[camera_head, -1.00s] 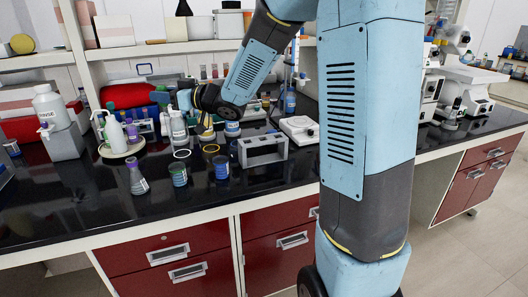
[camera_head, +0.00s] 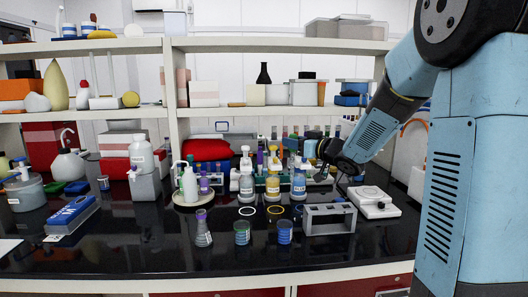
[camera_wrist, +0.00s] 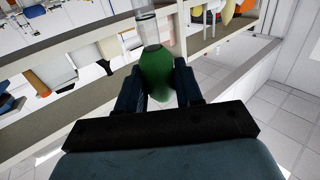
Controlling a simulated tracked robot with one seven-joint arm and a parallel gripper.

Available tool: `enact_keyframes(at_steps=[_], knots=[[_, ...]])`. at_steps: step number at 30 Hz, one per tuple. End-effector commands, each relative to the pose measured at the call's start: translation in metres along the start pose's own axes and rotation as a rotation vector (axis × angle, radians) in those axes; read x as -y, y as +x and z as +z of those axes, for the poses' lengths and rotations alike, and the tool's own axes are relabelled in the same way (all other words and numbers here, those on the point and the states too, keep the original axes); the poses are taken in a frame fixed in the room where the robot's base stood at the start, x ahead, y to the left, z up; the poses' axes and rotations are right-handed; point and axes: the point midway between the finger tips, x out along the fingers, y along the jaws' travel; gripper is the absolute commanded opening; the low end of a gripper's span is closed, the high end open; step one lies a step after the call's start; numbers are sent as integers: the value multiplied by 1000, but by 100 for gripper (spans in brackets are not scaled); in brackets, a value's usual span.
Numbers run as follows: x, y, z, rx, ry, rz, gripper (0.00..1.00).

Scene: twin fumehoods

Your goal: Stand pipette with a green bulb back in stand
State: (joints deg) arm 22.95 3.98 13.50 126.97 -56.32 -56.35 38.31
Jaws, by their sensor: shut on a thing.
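In the wrist view the green bulb (camera_wrist: 160,72) of the pipette sits between the two dark fingers of my gripper (camera_wrist: 160,88), which are shut on it. The pipette's clear tube (camera_wrist: 147,25) runs away from the bulb toward the top edge, where its far end is cut off. In the head view my gripper (camera_head: 312,147) is over the back of the bench, near the bottles; the pipette cannot be made out there. A grey rack with openings (camera_head: 330,218) stands on the bench at the front right; I cannot tell whether it is the pipette's stand.
Small jars (camera_head: 285,232) and a flask (camera_head: 203,230) are at the front. A white flat device (camera_head: 374,201) lies right of the rack. A shelf (camera_head: 230,110) spans behind.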

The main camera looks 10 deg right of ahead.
Motion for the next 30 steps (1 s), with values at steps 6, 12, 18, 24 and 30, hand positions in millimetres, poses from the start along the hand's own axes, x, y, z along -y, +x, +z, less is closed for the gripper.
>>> enact_keyframes(at_steps=[6,12,18,24,30], knots=[[-67,-48,-15,-2,-2,137,21],[-101,-78,-22,-2,0,212,21],[-111,-88,-25,-2,1,236,21],[-111,-88,-25,-2,1,236,21],[-110,-87,-25,-2,1,234,21]])
